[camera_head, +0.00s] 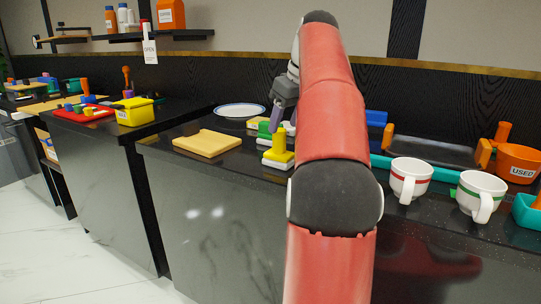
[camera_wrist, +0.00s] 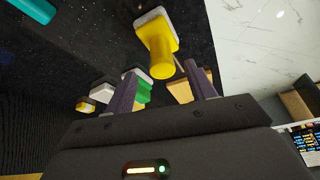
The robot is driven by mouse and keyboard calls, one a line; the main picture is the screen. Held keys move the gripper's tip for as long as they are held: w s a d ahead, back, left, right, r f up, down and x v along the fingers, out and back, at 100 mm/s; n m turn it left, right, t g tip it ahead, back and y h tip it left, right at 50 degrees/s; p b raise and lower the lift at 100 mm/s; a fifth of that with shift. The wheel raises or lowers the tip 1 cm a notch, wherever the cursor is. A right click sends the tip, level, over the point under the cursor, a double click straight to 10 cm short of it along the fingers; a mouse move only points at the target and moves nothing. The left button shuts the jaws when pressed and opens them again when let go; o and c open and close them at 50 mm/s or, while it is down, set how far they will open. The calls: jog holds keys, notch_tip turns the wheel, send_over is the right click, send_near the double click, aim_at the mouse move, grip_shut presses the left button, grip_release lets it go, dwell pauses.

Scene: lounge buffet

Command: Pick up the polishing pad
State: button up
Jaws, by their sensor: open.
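A yellow pad-like tool with an upright grip and pale base (camera_head: 279,152) stands on the black counter; it also shows in the wrist view (camera_wrist: 160,50). A similar green one (camera_head: 265,130) stands just behind it and shows in the wrist view (camera_wrist: 144,94), partly hidden by a finger. I cannot tell which is the polishing pad. My gripper (camera_head: 277,117) hangs above and behind the yellow tool, partly hidden by my arm. In the wrist view its purple fingers (camera_wrist: 160,70) are apart and empty, with the yellow grip beyond their tips.
A tan board (camera_head: 208,143) lies to the left, with a plate (camera_head: 240,110) behind it. Two white mugs (camera_head: 410,180) (camera_head: 482,194) and an orange "USED" container (camera_head: 516,163) stand to the right. A small yellow piece (camera_wrist: 86,106) lies beyond the green tool.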

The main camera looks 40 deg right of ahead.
aim_at(280, 130)
jog(key=b+x, duration=0.1)
jog(key=x, duration=0.5)
jog(key=shift+w+a+r+b, duration=0.15)
jog(key=shift+w+b, duration=0.1)
jog(key=shift+b, duration=0.15)
jog(key=c, duration=1)
jog(key=shift+c, duration=0.3)
jog(key=shift+r, duration=0.15)
notch_tip(280, 130, up, 10)
jog(key=p, duration=0.5)
jog(key=shift+p, duration=0.4)
